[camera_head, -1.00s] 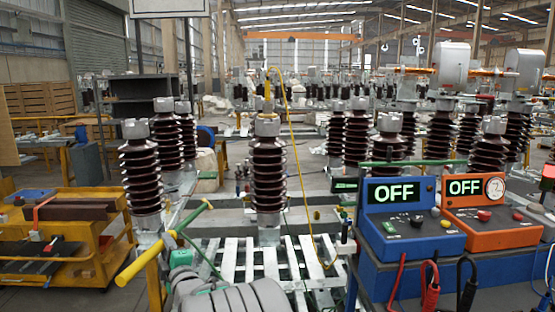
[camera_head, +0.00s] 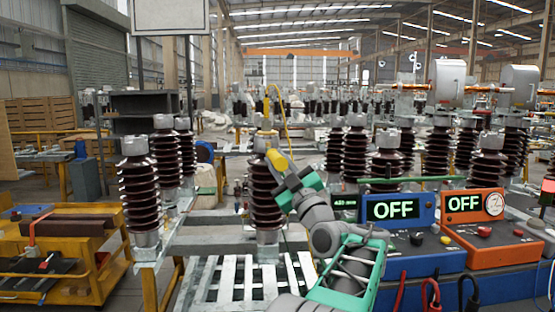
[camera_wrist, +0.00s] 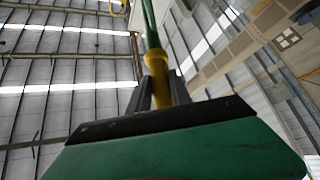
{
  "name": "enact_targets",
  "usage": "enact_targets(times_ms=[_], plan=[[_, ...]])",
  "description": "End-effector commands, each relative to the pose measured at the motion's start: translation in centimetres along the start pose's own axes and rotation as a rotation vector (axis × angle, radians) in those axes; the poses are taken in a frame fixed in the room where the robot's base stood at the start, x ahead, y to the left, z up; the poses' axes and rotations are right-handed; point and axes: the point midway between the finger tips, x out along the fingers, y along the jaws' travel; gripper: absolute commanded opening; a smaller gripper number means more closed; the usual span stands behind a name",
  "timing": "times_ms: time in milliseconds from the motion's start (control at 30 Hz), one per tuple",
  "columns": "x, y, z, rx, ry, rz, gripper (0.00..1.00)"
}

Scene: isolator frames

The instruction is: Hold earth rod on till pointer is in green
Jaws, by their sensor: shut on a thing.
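The earth rod shows in the wrist view as a yellow handle (camera_wrist: 160,80) with a green shaft (camera_wrist: 151,25) running up and away. My gripper (camera_wrist: 157,92) is shut on the yellow handle. In the head view my gripper (camera_head: 287,178) is raised in front of the middle brown insulator (camera_head: 264,205). The rod's yellow end (camera_head: 278,160) shows beside the insulator's grey cap; I cannot tell whether it touches. The orange box (camera_head: 490,252) has an OFF display and a round dial (camera_head: 494,204); its pointer is too small to read. A blue box (camera_head: 400,205) also shows OFF.
A yellow lead (camera_head: 284,110) hangs by the middle insulator's top. More brown insulators (camera_head: 139,190) stand left and right. A yellow cart (camera_head: 65,265) is at the left. Red and black leads (camera_head: 431,290) hang before the boxes. A slatted pallet (camera_head: 225,280) lies below.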

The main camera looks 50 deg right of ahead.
Motion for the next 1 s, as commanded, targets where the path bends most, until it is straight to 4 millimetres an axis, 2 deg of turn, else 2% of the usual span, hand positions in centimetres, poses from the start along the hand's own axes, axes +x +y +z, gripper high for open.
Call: enact_targets(times_ms=[100, 400, 633, 1000], plan=[[2.1, 0.7, 0.6, 0.003, -0.001, -0.001, 0.0], [5.8, 1.0, 3.5, -0.001, 0.0, 0.001, 0.0], [6.6, 0.8, 4.8, -0.003, 0.001, 0.001, 0.0], [6.7, 0.7, 5.0, -0.004, 0.001, 0.001, 0.0]])
